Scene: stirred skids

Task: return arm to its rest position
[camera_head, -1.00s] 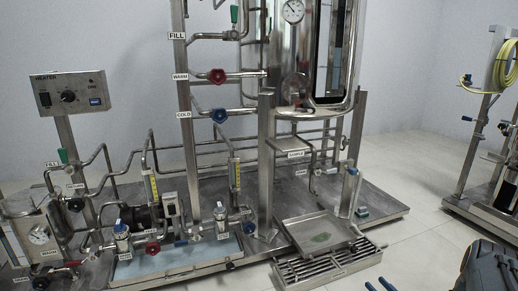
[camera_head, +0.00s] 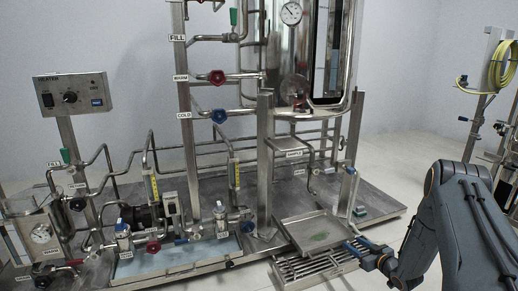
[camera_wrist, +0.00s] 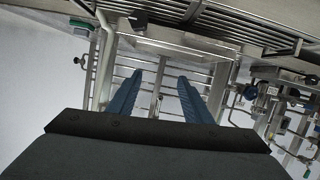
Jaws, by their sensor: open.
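My gripper (camera_head: 372,252) is at the lower right in the head view, beside the right edge of the steel tray (camera_head: 283,231). My dark arm reaches in from the right edge. In the wrist view the two blue fingers (camera_wrist: 157,97) stand apart with nothing between them. The wrist view appears upside down, with the skid's steel frame behind the fingers. I cannot tell from the head view whether the fingers touch the tray or grating.
A slotted drain grating (camera_head: 312,268) lies under the tray. The skid has a tall tank (camera_head: 285,60), pipes with labelled red and blue valves (camera_head: 217,77), and a heater box (camera_head: 72,94). A second frame with a yellow hose (camera_head: 502,65) stands at right. Pale floor (camera_head: 395,185) lies between.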

